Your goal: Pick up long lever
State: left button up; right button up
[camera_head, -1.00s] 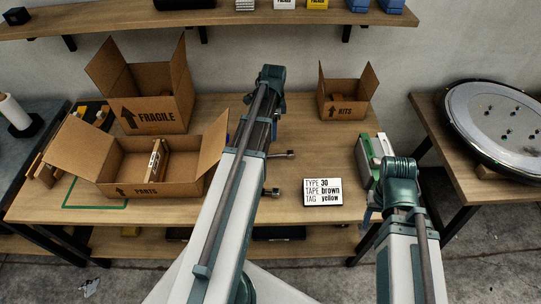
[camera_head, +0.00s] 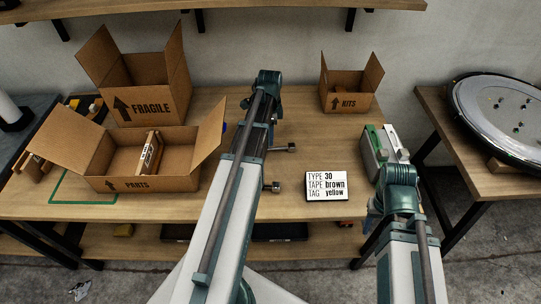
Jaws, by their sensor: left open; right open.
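Two metal rods with dark knobbed ends stick out to the right from behind my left arm, over the table (camera_head: 330,222). The upper rod (camera_head: 284,149) reaches further right than the lower rod (camera_head: 271,187). My arm hides the rest of both, so I cannot tell which one is the long lever, if either is. My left arm crosses the middle of the table, with its elbow near the back. My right arm comes in at the lower right, its elbow near the table's right end. Both grippers are hidden behind their arms.
An open PARTS box (camera_head: 160,183) holding a small brown item stands left, before a FRAGILE box (camera_head: 152,107). A KITS box (camera_head: 349,102) stands back right. A label card (camera_head: 326,186) and green-white item (camera_head: 384,143) are right. A round disc (camera_head: 505,112) lies on the side table.

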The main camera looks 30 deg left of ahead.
aim_at(270, 149)
pick_arm(q)
jog(key=shift+f, duration=0.35)
jog(key=f+b, duration=0.5)
jog(key=shift+s+d+f, duration=0.15)
jog(key=shift+d+f, duration=0.05)
jog(key=shift+r, duration=0.15)
jog(key=shift+c, duration=0.2)
grip_shut()
dwell(1.0)
